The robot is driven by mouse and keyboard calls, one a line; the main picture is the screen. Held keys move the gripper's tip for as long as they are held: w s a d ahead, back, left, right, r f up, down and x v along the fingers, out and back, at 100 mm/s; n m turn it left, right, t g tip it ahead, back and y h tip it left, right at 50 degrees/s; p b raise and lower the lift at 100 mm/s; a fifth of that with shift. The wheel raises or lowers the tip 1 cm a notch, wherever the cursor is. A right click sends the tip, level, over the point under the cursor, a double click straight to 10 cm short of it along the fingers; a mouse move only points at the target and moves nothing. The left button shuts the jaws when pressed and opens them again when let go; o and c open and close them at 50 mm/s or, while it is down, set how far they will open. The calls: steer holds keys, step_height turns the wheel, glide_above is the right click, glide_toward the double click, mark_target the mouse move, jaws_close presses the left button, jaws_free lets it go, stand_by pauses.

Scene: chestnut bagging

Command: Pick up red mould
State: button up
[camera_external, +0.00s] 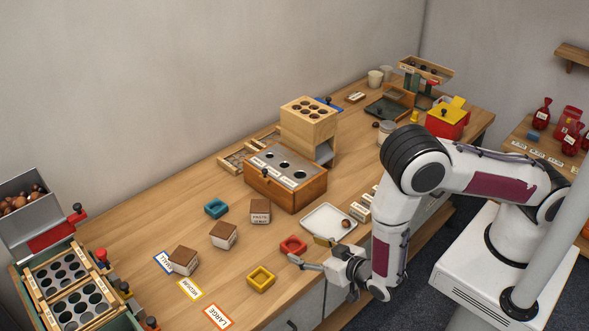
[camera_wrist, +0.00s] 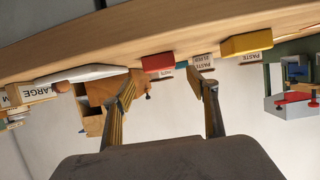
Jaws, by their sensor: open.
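The red mould (camera_external: 293,245) is a small square block with a hollow, lying on the wooden bench just left of my gripper's tips. In the wrist view, which is turned over, the red mould (camera_wrist: 158,63) shows beyond the space between the fingers. My gripper (camera_external: 304,250) is low beside the front edge of the bench, with its fingers spread and pointing at the mould. In the wrist view my gripper (camera_wrist: 164,82) has nothing between its fingers. I cannot tell exactly how far the fingertips are from the mould.
A white tray (camera_external: 308,222) holding a brown piece lies right behind the mould. A yellow mould (camera_external: 261,278) sits in front, to the left. A teal mould (camera_external: 215,208) and several brown-topped paste blocks (camera_external: 223,235) stand farther left. A wooden box (camera_external: 284,191) stands behind.

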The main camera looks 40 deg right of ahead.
mark_target(298, 247)
steer(key=shift+w, duration=0.1)
steer(key=shift+f+x, duration=0.25)
steer(key=shift+x, duration=2.25)
steer(key=c, duration=1.2)
